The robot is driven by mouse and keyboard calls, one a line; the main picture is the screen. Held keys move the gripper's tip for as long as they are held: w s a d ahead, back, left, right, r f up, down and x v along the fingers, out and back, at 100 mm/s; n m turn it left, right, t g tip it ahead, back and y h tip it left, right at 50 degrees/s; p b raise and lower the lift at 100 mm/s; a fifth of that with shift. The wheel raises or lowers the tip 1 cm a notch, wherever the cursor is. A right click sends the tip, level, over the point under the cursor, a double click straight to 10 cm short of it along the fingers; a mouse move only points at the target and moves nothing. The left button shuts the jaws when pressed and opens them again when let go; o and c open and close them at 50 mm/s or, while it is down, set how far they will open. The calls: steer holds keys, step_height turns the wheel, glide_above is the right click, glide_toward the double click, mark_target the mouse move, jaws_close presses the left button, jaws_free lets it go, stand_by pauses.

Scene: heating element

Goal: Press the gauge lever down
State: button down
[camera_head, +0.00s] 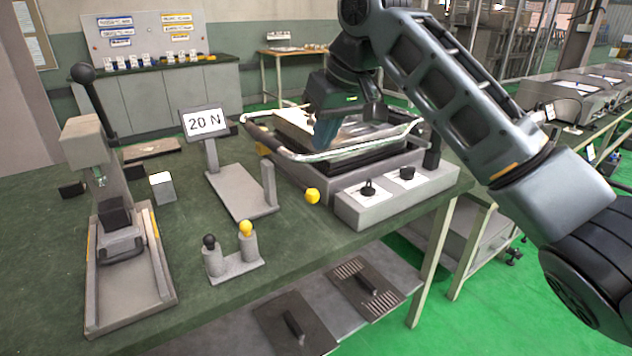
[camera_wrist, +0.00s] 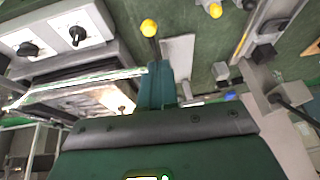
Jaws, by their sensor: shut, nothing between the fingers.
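The gauge has a sign reading "20 N" (camera_head: 205,122) on a post above a grey base (camera_head: 237,198), with a short upright at its right end. A yellow ball knob (camera_head: 312,196) shows right of that base. In the wrist view the yellow knob (camera_wrist: 149,28) is on a dark rod, taken as the gauge lever; the rod's inner end is hidden behind my fingers. My gripper (camera_head: 324,138) is shut and empty, pointing down over the heating unit's near left side. Its blue fingers (camera_wrist: 158,72) show below the knob in the wrist view; contact cannot be told.
The heating unit (camera_head: 379,204) with metal rails and two black knobs stands right of the gauge. A press with a black-knobbed lever (camera_head: 95,100) stands at left. A small stand with black and yellow pegs (camera_head: 232,264) is in front.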

mark_target(315, 192)
steer(key=shift+w+d+r+h, duration=0.1)
steer(key=shift+d+r+h, duration=0.2)
steer(key=shift+r, duration=0.35)
steer(key=shift+w+d+r+h, duration=0.1)
steer(key=shift+d+r, duration=0.3)
steer(key=shift+r, duration=0.2)
steer(key=shift+f, duration=0.15)
steer(key=x, duration=1.3)
steer(key=shift+s+f, duration=0.2)
steer(key=shift+f, duration=0.25)
steer(key=shift+s+d+f+t, duration=0.1)
steer(key=shift+f+t, duration=0.05)
steer(key=shift+f, duration=0.25)
steer(key=shift+s+d+f+t, duration=0.1)
steer(key=shift+f+t, duration=0.05)
steer(key=shift+f, duration=0.25)
step_height(315, 192, down, 6)
steer(key=t+y+b, duration=0.2)
steer(key=b, duration=0.1)
steer(key=shift+s+t, duration=0.15)
steer(key=shift+t, duration=0.25)
steer(key=shift+w+a+f+t+y+b, duration=0.1)
steer(key=shift+w+f+t+y+b, duration=0.1)
steer(key=shift+f+t+y+b, duration=0.55)
steer(key=shift+f, duration=0.15)
